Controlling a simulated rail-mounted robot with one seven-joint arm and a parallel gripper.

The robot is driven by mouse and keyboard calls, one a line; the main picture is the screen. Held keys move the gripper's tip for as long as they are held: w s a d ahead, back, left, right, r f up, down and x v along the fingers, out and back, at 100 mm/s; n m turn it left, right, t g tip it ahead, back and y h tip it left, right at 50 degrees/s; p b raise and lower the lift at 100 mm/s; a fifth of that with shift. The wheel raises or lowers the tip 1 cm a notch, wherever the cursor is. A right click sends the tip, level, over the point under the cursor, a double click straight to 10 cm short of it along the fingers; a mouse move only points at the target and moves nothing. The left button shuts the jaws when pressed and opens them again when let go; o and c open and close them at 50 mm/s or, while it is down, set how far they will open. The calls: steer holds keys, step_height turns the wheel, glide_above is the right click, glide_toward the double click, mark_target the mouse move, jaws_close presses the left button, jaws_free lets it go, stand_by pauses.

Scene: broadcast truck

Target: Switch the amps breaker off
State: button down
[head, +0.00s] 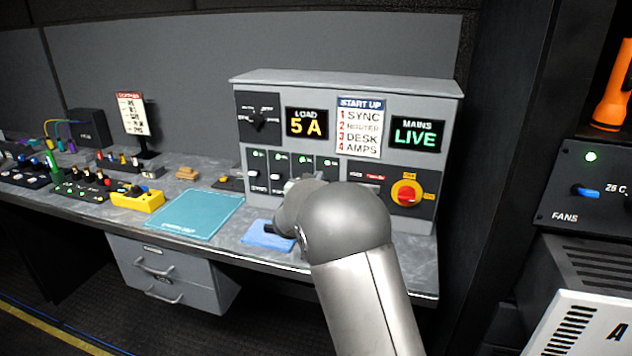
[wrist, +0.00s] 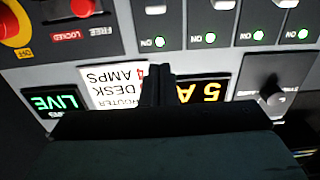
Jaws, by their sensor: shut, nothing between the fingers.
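A grey power cabinet (head: 345,81) stands on the desk with a row of breakers below its load display. The white breaker levers (head: 253,173) show at the left of the row; my arm hides the lower right part. In the wrist view, which is upside down, several levers (wrist: 222,4) line the top edge, each with a lit green lamp marked ON. The leftmost lever there (wrist: 155,8) is the row's right end; the names are out of view, so I cannot tell which is amps. My gripper (wrist: 159,72) is shut and empty, in front of the start-up card (wrist: 112,85), apart from the levers.
A red and yellow rotary switch (head: 406,193) sits right of the breakers, with a red locked/free slider (wrist: 83,7) beside it. A dark selector knob (head: 258,120) is at upper left. The displays read 5 A and LIVE. A blue cloth (head: 262,236) lies in front.

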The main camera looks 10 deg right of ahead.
steer(key=p+x, duration=0.1)
steer(key=x, duration=0.6)
steer(key=shift+d+p, duration=0.1)
steer(key=shift+p, duration=0.25)
steer(key=f, duration=0.1)
steer(key=s+f, duration=0.1)
steer(key=shift+a+f, duration=0.3)
steer(key=shift+s+f, duration=0.15)
steer(key=shift+f, duration=0.45)
